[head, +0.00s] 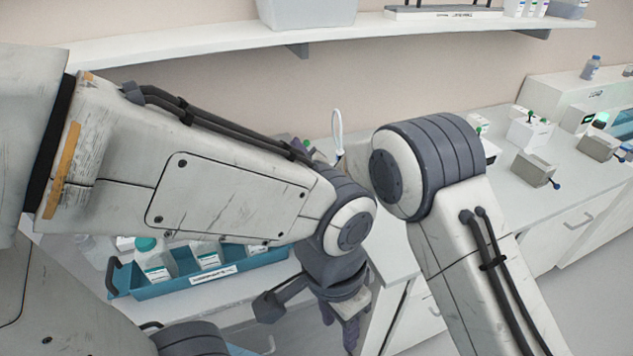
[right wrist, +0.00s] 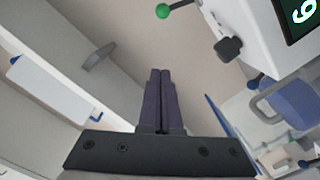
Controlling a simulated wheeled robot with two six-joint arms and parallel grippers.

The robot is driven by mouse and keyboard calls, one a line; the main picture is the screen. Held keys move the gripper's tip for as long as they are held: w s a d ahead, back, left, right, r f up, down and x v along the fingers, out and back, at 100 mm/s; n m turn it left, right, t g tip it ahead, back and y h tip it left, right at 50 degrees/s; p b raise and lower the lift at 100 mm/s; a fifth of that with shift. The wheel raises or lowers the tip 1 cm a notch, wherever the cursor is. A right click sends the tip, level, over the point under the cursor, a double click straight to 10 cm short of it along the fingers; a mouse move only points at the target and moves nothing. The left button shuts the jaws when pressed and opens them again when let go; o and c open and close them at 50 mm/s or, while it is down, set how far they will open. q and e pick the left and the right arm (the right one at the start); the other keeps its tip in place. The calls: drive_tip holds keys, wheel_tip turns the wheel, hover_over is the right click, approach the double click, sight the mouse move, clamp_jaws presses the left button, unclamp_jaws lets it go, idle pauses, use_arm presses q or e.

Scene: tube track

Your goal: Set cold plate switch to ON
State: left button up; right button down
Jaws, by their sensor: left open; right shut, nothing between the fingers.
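Several small boxes with levers stand on the counter at right in the head view. A white one (head: 530,134) has a green-tipped lever. A grey one (head: 535,169) has a blue-tipped lever, and another grey box (head: 599,147) stands further right. I cannot tell which is the cold plate switch. In the right wrist view a green-ball lever (right wrist: 163,11) shows at the top, near a white device (right wrist: 258,30) with a dark display. My right gripper (right wrist: 160,72) is shut and empty, apart from that lever; the head view hides it. My left gripper (head: 339,322) is open, low in the centre.
A blue rack (head: 205,279) with bottles sits at lower left, behind my left arm. A white loop (head: 337,132) stands up between my arms. A curved shelf (head: 210,40) runs above. The right counter has some clear surface around the boxes.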

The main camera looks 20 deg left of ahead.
drive_tip(key=b+v, duration=0.3)
drive_tip(key=v, duration=1.2)
drive_tip(key=w+d+f+m+g+h, duration=0.15)
drive_tip(key=d+f+m+h, duration=0.25)
drive_tip(key=d, duration=0.6)
drive_tip(key=d+f+m+g+h, duration=0.3)
drive_tip(key=d+m, duration=0.1)
drive_tip(key=d, duration=0.5)
drive_tip(key=s+d+f+m+g+h, duration=0.35)
drive_tip(key=s+d+m+g, duration=0.4)
drive_tip(key=s+d, duration=0.85)
drive_tip(key=s+a+r+n+g+p, duration=0.1)
drive_tip(key=s+a+r+n, duration=0.2)
drive_tip(key=s+a, duration=0.3)
drive_tip(key=s+a+r+n+g+y+p, duration=0.1)
drive_tip(key=s+a+r+n, duration=0.3)
drive_tip(key=s+a, duration=0.3)
drive_tip(key=shift+a+r, duration=0.3)
drive_tip(key=shift+a, duration=0.1)
